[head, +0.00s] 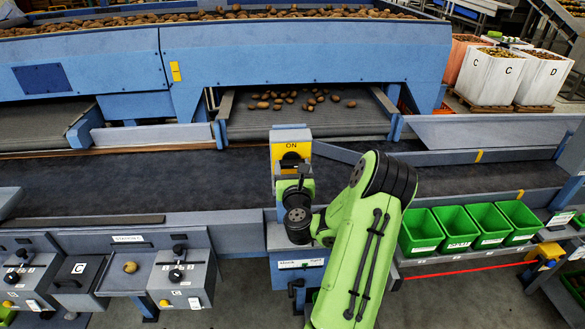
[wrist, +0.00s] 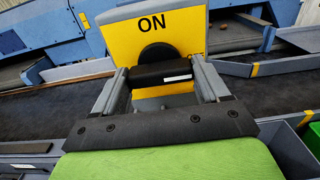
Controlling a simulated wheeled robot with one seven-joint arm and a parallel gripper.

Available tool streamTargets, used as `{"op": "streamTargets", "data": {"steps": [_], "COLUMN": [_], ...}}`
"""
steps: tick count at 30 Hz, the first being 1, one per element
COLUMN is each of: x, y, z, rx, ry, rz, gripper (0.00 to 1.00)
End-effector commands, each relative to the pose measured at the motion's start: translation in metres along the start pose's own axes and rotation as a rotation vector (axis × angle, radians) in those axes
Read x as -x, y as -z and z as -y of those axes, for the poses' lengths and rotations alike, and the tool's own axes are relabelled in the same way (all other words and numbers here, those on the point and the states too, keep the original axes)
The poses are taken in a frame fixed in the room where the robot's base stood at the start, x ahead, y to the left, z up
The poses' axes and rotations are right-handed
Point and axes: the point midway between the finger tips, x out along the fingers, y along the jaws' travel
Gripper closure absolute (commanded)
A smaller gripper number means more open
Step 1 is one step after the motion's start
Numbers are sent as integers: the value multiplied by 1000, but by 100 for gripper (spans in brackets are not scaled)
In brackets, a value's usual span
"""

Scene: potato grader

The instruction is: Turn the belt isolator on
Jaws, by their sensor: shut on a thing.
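The belt isolator (head: 278,157) is a yellow plate on a grey post, marked ON at its top. It also fills the upper middle of the wrist view (wrist: 190,30). Its black handle (wrist: 160,73) stands out from a round black hub and lies crosswise in the wrist view, with a small white mark. My gripper (head: 292,175) is in front of the plate, with a finger at each end of the handle in the wrist view (wrist: 163,78). It is shut on the handle. In the head view, my gripper hides most of the handle.
A dark belt (head: 130,183) runs behind the post, with potatoes (head: 310,98) on a feed belt beyond. Green bins (head: 420,228) stand at the right. Grey control boxes (head: 183,275) are at the lower left. White crates (head: 490,78) stand at the back right.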

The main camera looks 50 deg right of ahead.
Motion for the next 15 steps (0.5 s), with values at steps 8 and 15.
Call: {"op": "streamTargets", "data": {"steps": [8, 15], "x": [0, 0], "y": [0, 0], "z": [0, 0], "rx": [68, 237], "ry": [0, -1], "rz": [0, 1], "gripper": [56, 56]}}
